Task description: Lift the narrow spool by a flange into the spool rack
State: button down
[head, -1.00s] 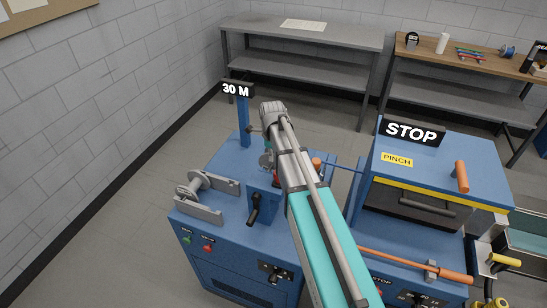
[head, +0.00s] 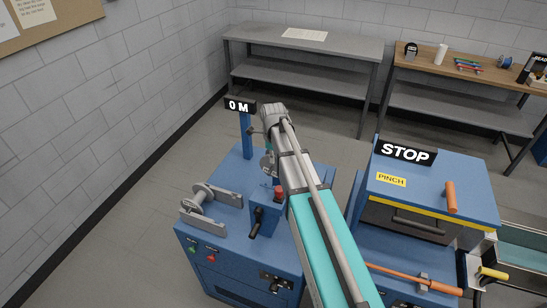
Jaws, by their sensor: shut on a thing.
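My arm (head: 318,215) reaches over the blue machine, with its elbow near the sign post. My gripper is hidden behind the arm, so its jaws and anything in them cannot be seen. A grey flanged spool shape (head: 202,193) sits between two grey brackets on the machine's left top; I cannot tell if it is the narrow spool. A small blue spool (head: 504,62) lies on the wooden bench at the back right. I cannot make out a spool rack.
The blue machine (head: 240,265) carries a "0 M" sign (head: 239,107) and a red button (head: 280,192). A blue box with a "STOP" sign (head: 404,153) stands to the right. A grey bench (head: 310,42) and a wooden bench (head: 460,62) stand behind; open floor lies before them.

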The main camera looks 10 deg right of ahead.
jog(key=shift+r+p, duration=0.9)
jog(key=shift+r, duration=0.35)
jog(key=shift+r, duration=0.15)
